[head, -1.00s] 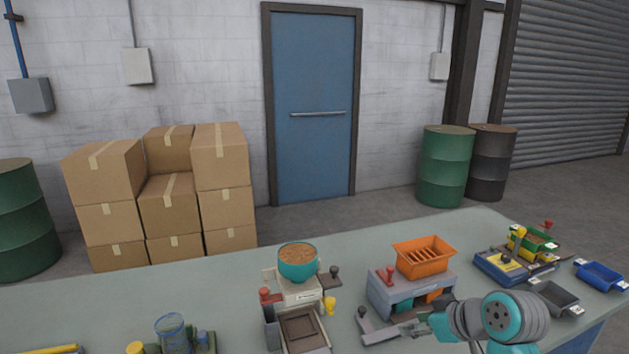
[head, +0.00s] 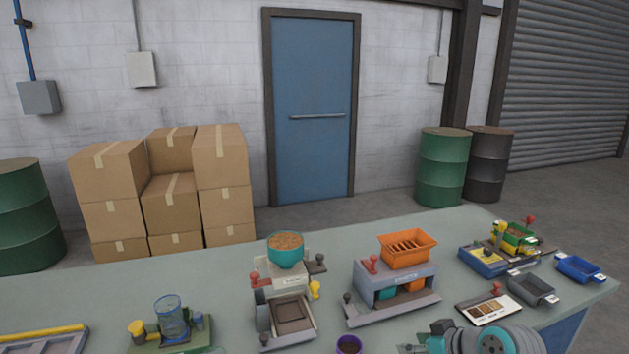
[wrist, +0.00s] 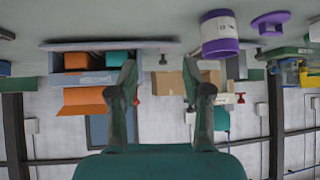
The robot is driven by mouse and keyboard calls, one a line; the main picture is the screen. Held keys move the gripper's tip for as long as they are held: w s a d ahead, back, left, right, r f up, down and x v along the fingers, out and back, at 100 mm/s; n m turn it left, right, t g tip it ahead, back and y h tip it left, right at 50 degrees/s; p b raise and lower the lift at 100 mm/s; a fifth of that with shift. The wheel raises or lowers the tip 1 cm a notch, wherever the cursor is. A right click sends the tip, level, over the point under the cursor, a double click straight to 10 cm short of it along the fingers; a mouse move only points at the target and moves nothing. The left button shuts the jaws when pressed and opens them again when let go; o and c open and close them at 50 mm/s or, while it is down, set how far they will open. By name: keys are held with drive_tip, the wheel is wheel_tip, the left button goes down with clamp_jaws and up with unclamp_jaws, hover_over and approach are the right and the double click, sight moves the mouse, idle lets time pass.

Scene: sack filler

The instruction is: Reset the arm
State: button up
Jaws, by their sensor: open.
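My gripper (wrist: 159,80) is open in the wrist view, with its two fingers apart and nothing between them. That view is upside down, and the table top runs along its upper edge. In the head view my arm (head: 485,338) shows only at the bottom edge, right of centre, and most of it is cut off. The grey machine with the orange hopper (head: 407,248) stands beyond it on the table; its orange hopper also shows in the wrist view (wrist: 84,101).
A purple cup (head: 348,345) stands at the front edge of the head view. A machine with a teal bowl (head: 285,257) and a sample card (head: 489,309) are nearby. Bare table lies between the machines.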

drive_tip(key=s+a+f+m+t+h, duration=0.1)
drive_tip(key=s+f+m, duration=0.1)
drive_tip(key=s+f, duration=0.55)
drive_tip(key=s+a+f+m+t+h, duration=0.1)
drive_tip(key=s+a+f+m+t, duration=0.1)
drive_tip(key=s+f, duration=0.6)
drive_tip(key=s+f+m+t+h, duration=0.15)
drive_tip(key=s+f, duration=0.25)
drive_tip(key=s, duration=0.9)
drive_tip(key=s+r, duration=0.3)
drive_tip(key=s, duration=0.3)
drive_tip(key=s+r+t, duration=0.1)
drive_tip(key=s+r, duration=0.3)
drive_tip(key=s, duration=0.3)
drive_tip(key=s+r+t+h, duration=0.1)
drive_tip(key=s+r, duration=0.2)
drive_tip(key=s, duration=0.3)
drive_tip(key=shift+s+r, duration=0.25)
drive_tip(key=shift+r, duration=0.1)
